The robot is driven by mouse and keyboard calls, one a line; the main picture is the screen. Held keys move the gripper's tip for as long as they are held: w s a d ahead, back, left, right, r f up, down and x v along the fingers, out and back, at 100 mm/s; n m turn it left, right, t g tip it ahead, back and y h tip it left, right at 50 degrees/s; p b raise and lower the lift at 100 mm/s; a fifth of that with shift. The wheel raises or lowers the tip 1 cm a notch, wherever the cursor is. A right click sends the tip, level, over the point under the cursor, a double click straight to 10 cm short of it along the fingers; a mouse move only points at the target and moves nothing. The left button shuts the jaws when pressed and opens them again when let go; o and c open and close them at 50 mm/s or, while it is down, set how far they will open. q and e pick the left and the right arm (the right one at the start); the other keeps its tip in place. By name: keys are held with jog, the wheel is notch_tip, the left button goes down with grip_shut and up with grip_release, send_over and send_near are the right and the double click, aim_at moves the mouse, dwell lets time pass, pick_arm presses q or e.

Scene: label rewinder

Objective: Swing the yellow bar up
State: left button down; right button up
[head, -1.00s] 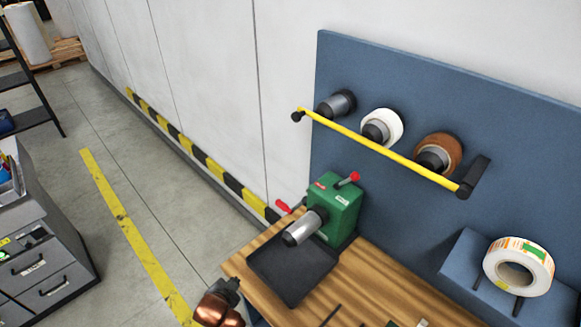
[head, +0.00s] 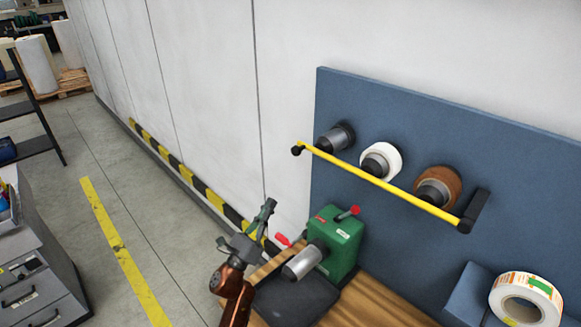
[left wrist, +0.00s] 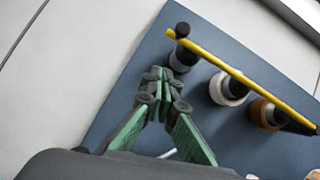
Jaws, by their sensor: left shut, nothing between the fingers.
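The yellow bar (head: 380,183) runs across the front of the spindles on the blue board, sloping down to the right in the head view. Its left end has a dark knob (head: 296,150); its right end joins a black arm (head: 473,210). The bar also shows in the left wrist view (left wrist: 245,72), beyond the fingers. My left gripper (head: 268,204) is up beside the green machine, left of and below the bar's left end, apart from it. Its green-padded fingers (left wrist: 165,80) are shut and empty. My right gripper is not in view.
Behind the bar are a bare spindle (head: 336,138), a white roll (head: 381,161) and a brown roll (head: 438,186). The green machine (head: 340,240) with red handles stands on the wooden bench. A label roll (head: 527,300) is at lower right. The wall side left of the board is clear.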

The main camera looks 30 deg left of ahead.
pick_arm(q)
jog(key=shift+d+r+m+h, duration=0.25)
jog(key=shift+d+m+h, duration=0.15)
jog(key=shift+m+h, duration=0.25)
jog(key=shift+d+r+m+h, duration=0.25)
jog(key=shift+d+m+h, duration=0.15)
jog(key=shift+m, duration=0.35)
jog(key=shift+w, duration=0.1)
jog(key=s+a+r+p+x, duration=0.1)
jog(key=p+x, duration=0.5)
jog(key=x, duration=0.6)
jog(key=shift+r, duration=0.9)
jog(key=shift+w+d+r, duration=0.1)
